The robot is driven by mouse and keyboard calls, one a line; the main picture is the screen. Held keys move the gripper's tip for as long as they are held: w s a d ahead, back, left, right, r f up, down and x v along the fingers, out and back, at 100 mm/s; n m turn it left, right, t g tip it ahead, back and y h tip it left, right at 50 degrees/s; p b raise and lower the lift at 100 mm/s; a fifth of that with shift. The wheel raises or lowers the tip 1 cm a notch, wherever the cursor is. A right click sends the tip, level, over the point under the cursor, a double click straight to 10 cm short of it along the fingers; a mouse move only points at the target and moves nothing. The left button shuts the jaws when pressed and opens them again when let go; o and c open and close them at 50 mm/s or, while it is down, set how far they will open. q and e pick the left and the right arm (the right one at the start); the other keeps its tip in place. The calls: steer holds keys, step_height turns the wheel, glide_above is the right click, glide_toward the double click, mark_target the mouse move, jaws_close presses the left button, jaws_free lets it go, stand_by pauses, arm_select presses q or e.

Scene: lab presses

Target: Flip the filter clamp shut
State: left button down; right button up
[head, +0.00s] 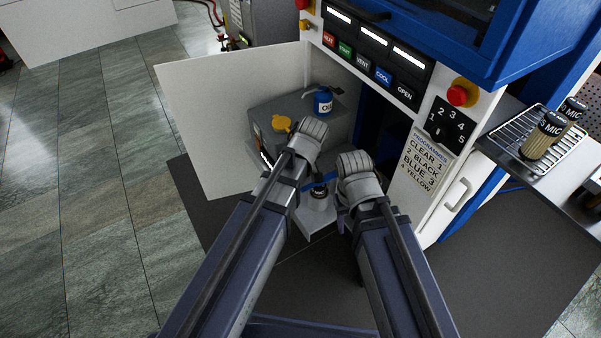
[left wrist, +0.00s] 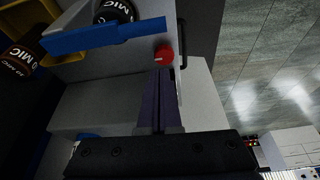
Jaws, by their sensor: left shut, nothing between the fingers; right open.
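The blue filter clamp bar (left wrist: 105,37) crosses the upper part of the left wrist view, in front of a dark-capped filter canister (left wrist: 115,11). In the head view the blue bar (head: 320,186) shows between my two wrists, low in the open cabinet. I cannot tell whether it is latched. My left gripper (left wrist: 160,72) is shut and empty, its fingertips below the bar in the picture and apart from it; in the head view my own arm mostly hides it. My right gripper (head: 341,211) is open beside the clamp, partly hidden by its wrist.
A red knob (left wrist: 163,53) sits close to the left fingertips. A second canister (left wrist: 20,54) lies by a yellow holder (left wrist: 53,8). The cabinet door (head: 200,125) stands open at left. A blue oil can (head: 323,101) and yellow cap (head: 281,123) are behind my wrists.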

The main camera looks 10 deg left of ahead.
arm_select(q)
steer(key=p+v, duration=0.7)
steer(key=v, duration=0.2)
steer(key=shift+d, duration=0.15)
steer(key=s+d+r+m+g+p, duration=0.1)
steer(key=s+r+m+p, duration=0.2)
steer(key=s+m+p, duration=0.1)
steer(key=s+d+r+m+g+h+p, duration=0.1)
steer(key=s+r+m+g+p, duration=0.1)
steer(key=s+r+m+p, duration=0.2)
steer(key=s+m, duration=0.3)
steer(key=s, duration=0.2)
steer(key=shift+r+p, duration=0.15)
steer(key=shift+p, duration=0.2)
steer(key=shift+d, duration=0.15)
stand_by(0.4)
